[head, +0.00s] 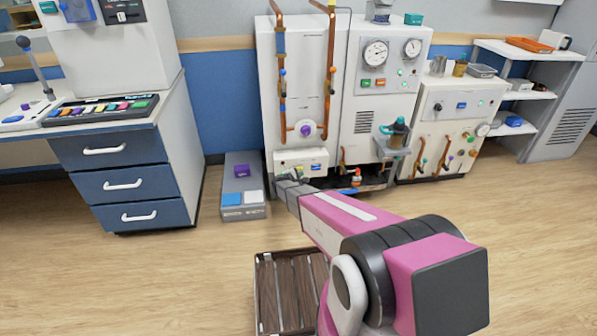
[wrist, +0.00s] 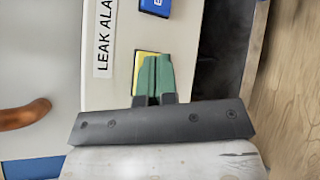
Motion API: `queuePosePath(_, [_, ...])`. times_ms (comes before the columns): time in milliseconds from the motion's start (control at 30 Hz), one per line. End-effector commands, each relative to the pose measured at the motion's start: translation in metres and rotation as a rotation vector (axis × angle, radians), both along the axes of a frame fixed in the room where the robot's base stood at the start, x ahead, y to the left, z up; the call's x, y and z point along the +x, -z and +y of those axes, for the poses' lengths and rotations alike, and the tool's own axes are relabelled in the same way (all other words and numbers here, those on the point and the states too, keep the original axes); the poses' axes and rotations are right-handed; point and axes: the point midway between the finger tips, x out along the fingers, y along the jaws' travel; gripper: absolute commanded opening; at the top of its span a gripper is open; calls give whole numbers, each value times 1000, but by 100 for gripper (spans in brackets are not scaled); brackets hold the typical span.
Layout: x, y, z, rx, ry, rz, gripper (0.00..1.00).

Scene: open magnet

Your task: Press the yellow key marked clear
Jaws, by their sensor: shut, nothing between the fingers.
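The yellow key (wrist: 140,66) shows in the wrist view on a pale panel, mostly hidden behind my fingertips. Its marking cannot be read. My gripper (wrist: 158,62) is shut and empty, its two green fingers side by side over the key. Whether the tips touch the key cannot be told. In the head view my gripper (head: 281,178) is at the front of the low white alarm box (head: 300,160) at the foot of the big cabinet. The yellow key cannot be made out clearly there.
A blue key (wrist: 156,5) sits beyond the yellow one, and a label reading "LEAK ALA" (wrist: 104,38) lies left of it. A grey floor plinth (head: 241,170) with colored pads stands left of my gripper. A wooden slatted crate (head: 262,290) is on the floor nearer me.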

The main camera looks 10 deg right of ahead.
Motion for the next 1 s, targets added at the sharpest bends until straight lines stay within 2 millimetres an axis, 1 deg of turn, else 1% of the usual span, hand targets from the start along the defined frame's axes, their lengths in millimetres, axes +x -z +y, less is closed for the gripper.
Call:
queuePosePath(267, [-3,0,0,0,0,0,0])
queuePosePath(800, [-47,0,0,1,1,1,0])
queuePosePath(1000, [-50,0,0,0,0,0,0])
